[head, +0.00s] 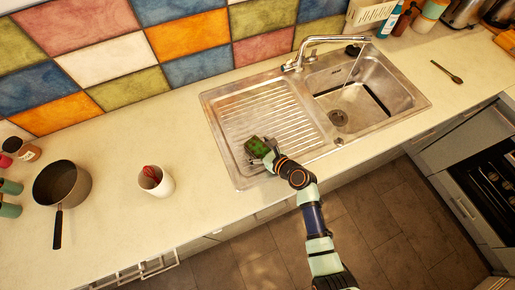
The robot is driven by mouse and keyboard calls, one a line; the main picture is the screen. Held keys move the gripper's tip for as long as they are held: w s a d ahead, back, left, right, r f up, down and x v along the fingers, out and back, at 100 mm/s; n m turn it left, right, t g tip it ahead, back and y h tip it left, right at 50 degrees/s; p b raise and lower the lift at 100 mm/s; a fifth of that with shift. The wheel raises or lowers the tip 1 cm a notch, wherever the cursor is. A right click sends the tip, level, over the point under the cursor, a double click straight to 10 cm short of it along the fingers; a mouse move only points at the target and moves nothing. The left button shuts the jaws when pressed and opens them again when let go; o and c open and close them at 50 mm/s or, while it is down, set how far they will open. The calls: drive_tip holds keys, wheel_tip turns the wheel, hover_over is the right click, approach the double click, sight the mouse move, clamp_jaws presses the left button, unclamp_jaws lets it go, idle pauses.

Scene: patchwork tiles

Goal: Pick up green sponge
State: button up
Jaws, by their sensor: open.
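The green sponge (257,146) is a small dark green block at the lower left of the sink's ribbed drainboard (262,110). My gripper (267,155) is at the sponge's lower right side, with my arm reaching in from the bottom right. The gripper is open. Its fingers are small here and overlap the sponge's edge, so I cannot tell whether they touch it or are around it.
The sink basin (365,98) is to the right, with water running from the faucet (328,42). A white cup (156,181) with something red in it and a dark pan (62,187) stand left. A dark spoon (447,72) lies right. Counter between cup and sink is clear.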

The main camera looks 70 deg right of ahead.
sight(258, 147)
drive_tip(key=shift+c, duration=0.4)
drive_tip(key=c, duration=0.7)
wheel_tip(258, 147, up, 20)
drive_tip(key=p, duration=0.6)
drive_tip(key=shift+p, duration=0.35)
drive_tip(key=shift+c, duration=0.2)
drive_tip(key=shift+s, duration=0.1)
